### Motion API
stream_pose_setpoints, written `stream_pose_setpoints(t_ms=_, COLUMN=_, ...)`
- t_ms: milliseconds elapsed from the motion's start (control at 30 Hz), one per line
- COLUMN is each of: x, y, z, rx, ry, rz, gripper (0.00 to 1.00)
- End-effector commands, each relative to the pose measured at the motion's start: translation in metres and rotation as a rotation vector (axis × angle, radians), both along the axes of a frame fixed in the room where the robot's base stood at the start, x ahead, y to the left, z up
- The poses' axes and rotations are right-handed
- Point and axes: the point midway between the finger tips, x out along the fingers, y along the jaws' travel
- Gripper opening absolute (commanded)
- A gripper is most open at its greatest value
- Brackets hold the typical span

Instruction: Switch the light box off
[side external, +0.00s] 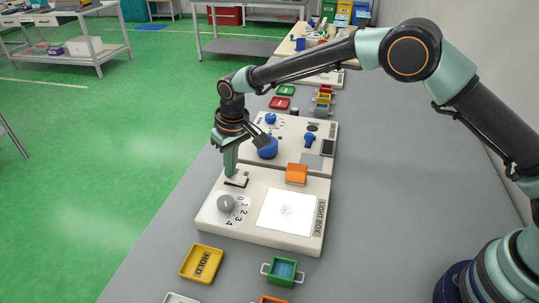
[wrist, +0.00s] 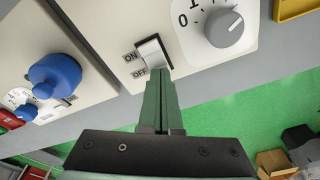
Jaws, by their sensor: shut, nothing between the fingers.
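Which side of the rocker is pressed is hard to tell. My gripper (side external: 231,174) points down at the switch, shut and empty. In the wrist view its green fingertips (wrist: 160,73) are at the OFF end of the rocker and cover part of it. Contact cannot be made out.
A grey numbered dial (side external: 226,203) sits close to the switch. An orange block (side external: 297,174) lies at the box's back edge. Another console with a blue knob (side external: 268,148) stands behind. A yellow HOLD tray (side external: 202,263) and a green tray (side external: 283,271) lie in front.

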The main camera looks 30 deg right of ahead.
Motion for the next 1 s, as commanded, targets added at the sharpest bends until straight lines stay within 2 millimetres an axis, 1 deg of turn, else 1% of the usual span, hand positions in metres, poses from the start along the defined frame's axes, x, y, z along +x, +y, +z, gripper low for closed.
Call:
stream_pose_setpoints(t_ms=267, x=-0.001, y=0.0, z=-0.005, rx=-0.001, ry=0.002, rz=0.0, gripper=0.0)
stream_pose_setpoints(t_ms=367, x=0.0, y=0.0, z=-0.003, rx=-0.001, ry=0.002, rz=0.0, gripper=0.0)
stream_pose_setpoints(t_ms=1000, x=0.0, y=0.0, z=0.042, rx=0.0, ry=-0.001, rz=0.0, gripper=0.0)
